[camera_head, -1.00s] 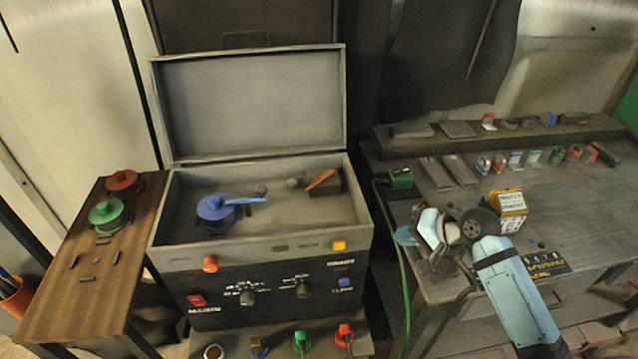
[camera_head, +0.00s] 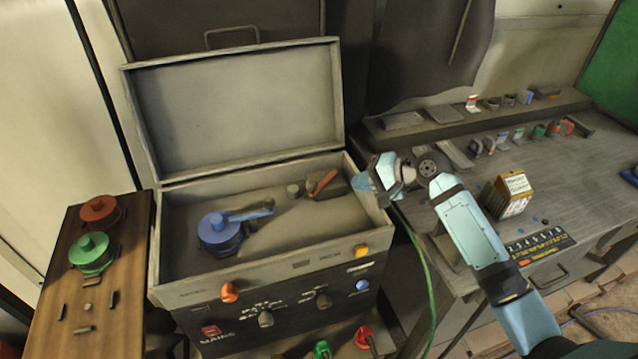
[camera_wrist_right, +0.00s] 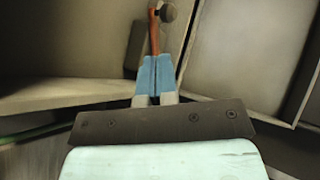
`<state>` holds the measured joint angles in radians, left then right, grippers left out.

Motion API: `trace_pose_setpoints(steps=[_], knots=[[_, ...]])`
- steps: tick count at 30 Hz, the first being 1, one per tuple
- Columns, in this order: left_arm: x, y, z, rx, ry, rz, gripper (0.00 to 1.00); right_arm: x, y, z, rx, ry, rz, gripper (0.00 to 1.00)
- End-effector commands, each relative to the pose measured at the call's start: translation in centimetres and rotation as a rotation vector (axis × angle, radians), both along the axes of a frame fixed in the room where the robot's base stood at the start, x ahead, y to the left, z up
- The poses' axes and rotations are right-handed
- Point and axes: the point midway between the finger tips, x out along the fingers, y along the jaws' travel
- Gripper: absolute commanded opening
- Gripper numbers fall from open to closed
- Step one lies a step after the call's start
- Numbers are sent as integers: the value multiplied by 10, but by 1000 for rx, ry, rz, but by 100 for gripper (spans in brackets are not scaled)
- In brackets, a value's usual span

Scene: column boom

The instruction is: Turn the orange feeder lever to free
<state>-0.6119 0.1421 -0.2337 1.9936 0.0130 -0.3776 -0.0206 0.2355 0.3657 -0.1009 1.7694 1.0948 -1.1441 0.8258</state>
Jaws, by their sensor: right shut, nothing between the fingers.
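The orange feeder lever (camera_head: 322,183) is inside the open grey box (camera_head: 166,238), near its back right corner, and slants up to the right. In the right wrist view the orange lever (camera_wrist_right: 153,38) runs straight ahead of the fingertips, with a dark round knob (camera_wrist_right: 168,12) beside its far end. My right gripper (camera_head: 362,184) is at the box's right wall, to the right of the lever. Its blue fingers (camera_wrist_right: 157,76) are together and empty. Whether they touch the lever is unclear. My left gripper is out of view.
A blue reel with an arm (camera_head: 220,232) sits in the box's left part. The raised lid (camera_head: 240,105) stands behind. A bench (camera_head: 590,160) with small parts and a yellow-white carton (camera_head: 508,194) is on the right. A green cable (camera_head: 427,280) hangs between box and bench.

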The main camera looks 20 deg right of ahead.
Motion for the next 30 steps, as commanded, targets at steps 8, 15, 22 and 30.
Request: trace_pose_setpoints(steps=[8, 15, 22, 30], knots=[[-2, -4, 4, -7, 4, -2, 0, 19, 24, -16, 3, 1, 1, 0], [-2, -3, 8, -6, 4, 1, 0, 41, 53, -38, 2, 3, 2, 0], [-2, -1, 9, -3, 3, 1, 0, 52, 67, -49, 0, 1, 1, 0], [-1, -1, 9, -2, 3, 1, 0, 53, 68, -50, -1, -1, 1, 0]])
